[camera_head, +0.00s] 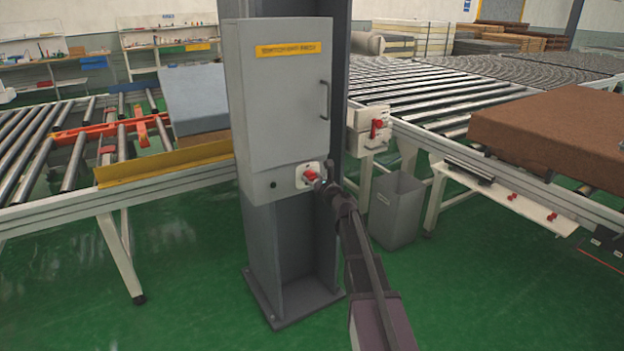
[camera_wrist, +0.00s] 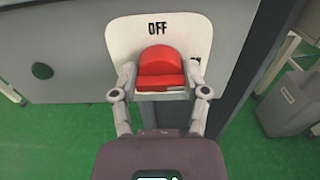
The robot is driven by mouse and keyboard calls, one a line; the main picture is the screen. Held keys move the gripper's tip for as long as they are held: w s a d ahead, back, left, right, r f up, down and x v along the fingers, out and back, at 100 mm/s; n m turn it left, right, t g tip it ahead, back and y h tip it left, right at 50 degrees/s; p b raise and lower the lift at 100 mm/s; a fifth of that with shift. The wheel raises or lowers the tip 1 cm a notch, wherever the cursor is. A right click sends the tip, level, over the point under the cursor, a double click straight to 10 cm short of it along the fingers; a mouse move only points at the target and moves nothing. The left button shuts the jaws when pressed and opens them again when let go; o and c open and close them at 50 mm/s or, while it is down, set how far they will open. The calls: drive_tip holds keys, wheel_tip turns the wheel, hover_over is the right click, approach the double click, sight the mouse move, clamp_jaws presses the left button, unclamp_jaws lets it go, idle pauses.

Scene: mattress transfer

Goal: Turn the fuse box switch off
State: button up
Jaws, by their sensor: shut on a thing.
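The grey fuse box (camera_head: 278,105) is fixed to a dark upright column, with a yellow label near its top and a door handle at right. Its red switch (camera_head: 309,175) sits on a pale plate low on the box. In the wrist view the red switch (camera_wrist: 160,68) is in the middle, below the word OFF on its plate (camera_wrist: 125,45). My gripper (camera_head: 314,180) is at the switch. In the wrist view my gripper (camera_wrist: 160,78) has one finger on each side of the red switch and is shut on it. I cannot tell the switch's setting for sure.
A grey bin (camera_head: 398,210) stands on the green floor right of the column. A roller conveyor with a yellow rail (camera_head: 165,172) is at left. Another conveyor at right carries a brown mattress (camera_head: 555,135). A small box with a red switch (camera_head: 368,130) is behind the column.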

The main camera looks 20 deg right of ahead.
drive_tip(key=shift+a+n, duration=0.1)
drive_tip(key=shift+n, duration=0.3)
drive_tip(key=n, duration=0.3)
drive_tip(key=shift+n, duration=0.3)
drive_tip(key=n, duration=0.4)
drive_tip(key=shift+a+n, duration=0.1)
drive_tip(key=shift+n, duration=0.2)
drive_tip(key=n, duration=0.4)
drive_tip(key=shift+f, duration=0.1)
drive_tip(key=n, duration=0.4)
drive_tip(key=shift+n, duration=0.4)
drive_tip(key=o, duration=1.2)
drive_tip(key=shift+f, duration=0.1)
drive_tip(key=shift+c, duration=0.2)
drive_tip(key=shift+s, duration=0.15)
